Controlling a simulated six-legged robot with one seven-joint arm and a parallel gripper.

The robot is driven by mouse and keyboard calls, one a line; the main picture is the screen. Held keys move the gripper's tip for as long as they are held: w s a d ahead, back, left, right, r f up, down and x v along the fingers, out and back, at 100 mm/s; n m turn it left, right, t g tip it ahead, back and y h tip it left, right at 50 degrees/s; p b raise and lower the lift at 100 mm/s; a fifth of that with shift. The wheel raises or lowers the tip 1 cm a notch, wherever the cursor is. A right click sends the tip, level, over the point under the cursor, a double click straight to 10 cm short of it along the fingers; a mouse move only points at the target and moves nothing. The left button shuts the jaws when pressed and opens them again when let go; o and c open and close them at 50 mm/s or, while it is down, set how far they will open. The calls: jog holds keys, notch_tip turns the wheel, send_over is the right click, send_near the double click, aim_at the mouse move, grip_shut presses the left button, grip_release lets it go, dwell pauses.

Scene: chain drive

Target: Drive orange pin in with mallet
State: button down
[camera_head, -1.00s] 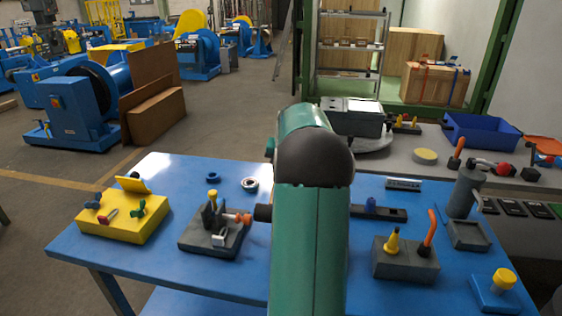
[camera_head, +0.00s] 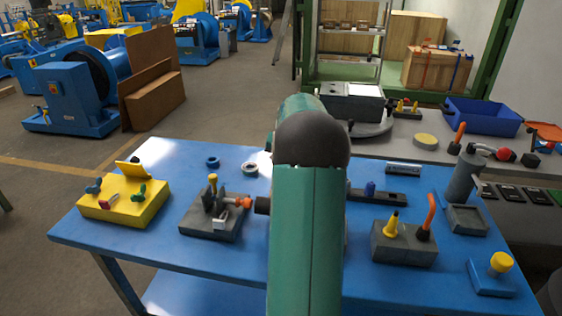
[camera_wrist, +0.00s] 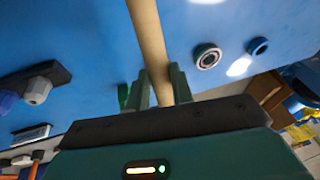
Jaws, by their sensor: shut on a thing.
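The orange pin (camera_head: 241,203) lies level at the right side of a dark grey fixture block (camera_head: 207,228) on the blue table. A dark mallet head (camera_head: 262,205) is just right of the pin's outer end; I cannot tell whether they touch. In the wrist view my gripper (camera_wrist: 160,85) is shut on the mallet's pale wooden handle (camera_wrist: 148,32), which runs between the green fingers. My arm hides the gripper and most of the mallet in the head view.
A yellow block (camera_head: 122,208) with small knobs stands left of the fixture. Two rings (camera_head: 213,162) (camera_head: 249,169) lie behind it. Right of my arm are a grey block (camera_head: 404,250) with yellow and orange pieces and a grey post (camera_head: 465,176). The table's front left is clear.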

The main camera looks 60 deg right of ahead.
jog(key=shift+w+a, duration=1.1)
jog(key=shift+w, duration=1.45)
notch_tip(320, 180, up, 8)
jog(key=s+d, duration=0.1)
jog(key=s, duration=0.1)
jog(key=shift+s, duration=0.4)
